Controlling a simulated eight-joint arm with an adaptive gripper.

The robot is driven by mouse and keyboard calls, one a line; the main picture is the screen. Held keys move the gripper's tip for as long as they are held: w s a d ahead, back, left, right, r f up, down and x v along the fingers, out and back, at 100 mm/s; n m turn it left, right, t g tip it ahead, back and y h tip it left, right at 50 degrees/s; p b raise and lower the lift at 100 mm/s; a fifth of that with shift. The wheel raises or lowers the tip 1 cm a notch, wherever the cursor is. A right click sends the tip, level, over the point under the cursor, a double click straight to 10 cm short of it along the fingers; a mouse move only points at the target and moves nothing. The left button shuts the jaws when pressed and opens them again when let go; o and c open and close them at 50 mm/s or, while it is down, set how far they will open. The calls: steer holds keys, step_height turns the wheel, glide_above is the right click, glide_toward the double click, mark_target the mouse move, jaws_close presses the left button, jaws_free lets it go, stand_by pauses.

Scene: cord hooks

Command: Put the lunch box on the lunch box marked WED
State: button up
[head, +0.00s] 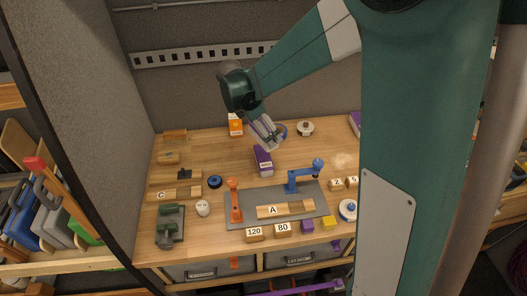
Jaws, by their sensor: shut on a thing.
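A small purple box (262,158) with a white label low on its front is at the middle of the wooden bench, slightly tilted in the picture. The label is too small to read. My gripper (268,141) comes down from the upper left and is shut on the purple box at its top end. The fingers overlap the box's upper right edge, and whether its base touches the bench is unclear. Another purple box (355,122) stands at the back right, partly hidden by my arm. I cannot make out a WED mark anywhere.
A grey mat (250,193) carries an orange tool (235,202), a blue clamp (305,174) and wood marked A (272,210). Marked blocks (254,233) line the front. A green tool (170,225) is front left.

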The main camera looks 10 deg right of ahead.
steer(key=shift+f, duration=2.5)
steer(key=shift+f, duration=0.15)
steer(key=shift+f, duration=1.95)
steer(key=shift+f, duration=0.15)
steer(key=o, duration=0.7)
steer(key=shift+o, duration=0.8)
